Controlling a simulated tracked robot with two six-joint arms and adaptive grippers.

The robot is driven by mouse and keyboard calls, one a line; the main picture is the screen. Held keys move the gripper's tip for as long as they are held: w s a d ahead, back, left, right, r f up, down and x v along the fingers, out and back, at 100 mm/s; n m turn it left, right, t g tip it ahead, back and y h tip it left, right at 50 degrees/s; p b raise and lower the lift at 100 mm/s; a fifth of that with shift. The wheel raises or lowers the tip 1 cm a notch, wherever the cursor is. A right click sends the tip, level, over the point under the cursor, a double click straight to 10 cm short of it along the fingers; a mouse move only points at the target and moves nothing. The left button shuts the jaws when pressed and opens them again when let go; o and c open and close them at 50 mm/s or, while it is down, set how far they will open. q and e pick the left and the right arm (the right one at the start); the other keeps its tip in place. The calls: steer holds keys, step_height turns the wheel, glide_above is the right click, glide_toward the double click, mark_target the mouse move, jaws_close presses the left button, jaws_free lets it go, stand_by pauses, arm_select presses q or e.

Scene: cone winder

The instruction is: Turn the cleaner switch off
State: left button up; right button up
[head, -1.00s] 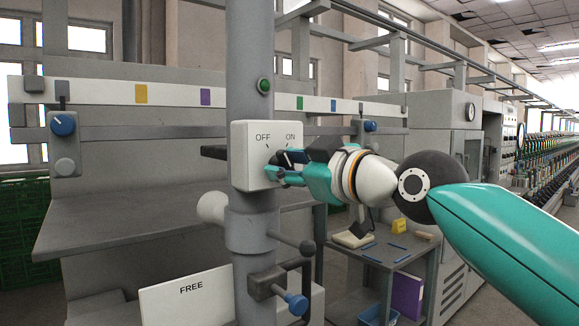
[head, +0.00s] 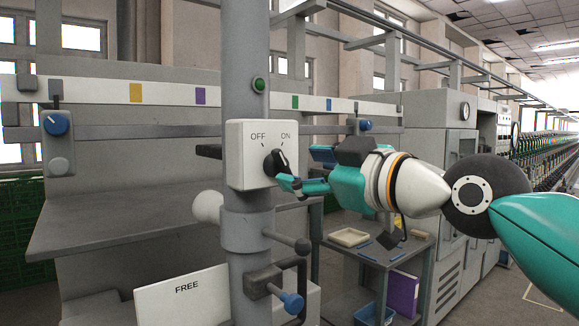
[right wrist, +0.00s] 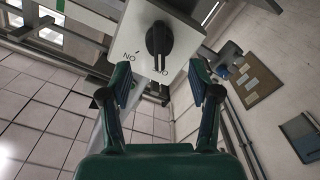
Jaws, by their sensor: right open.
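The cleaner switch is a black rotary knob (head: 276,163) on a white box (head: 247,172) marked OFF at left and ON at right, mounted on a grey post. In the right wrist view the knob (right wrist: 159,40) appears upside down; its white pointer line lies between the two labels, and I cannot tell exactly which setting it rests at. My right gripper (head: 293,186) is open and empty, just right of and below the knob. In the right wrist view its fingers (right wrist: 161,82) are spread apart, short of the knob. My left gripper is not in view.
A green button (head: 258,85) sits on the post (head: 245,60) above the box. A blue-handled clamp (head: 292,302) and a FREE sign (head: 185,295) are below. A small table (head: 385,250) with trays stands behind my right arm. Grey shelving is at left.

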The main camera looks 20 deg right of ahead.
steer(key=v, duration=0.6)
steer(key=shift+s, duration=0.3)
steer(key=shift+d+f, duration=0.15)
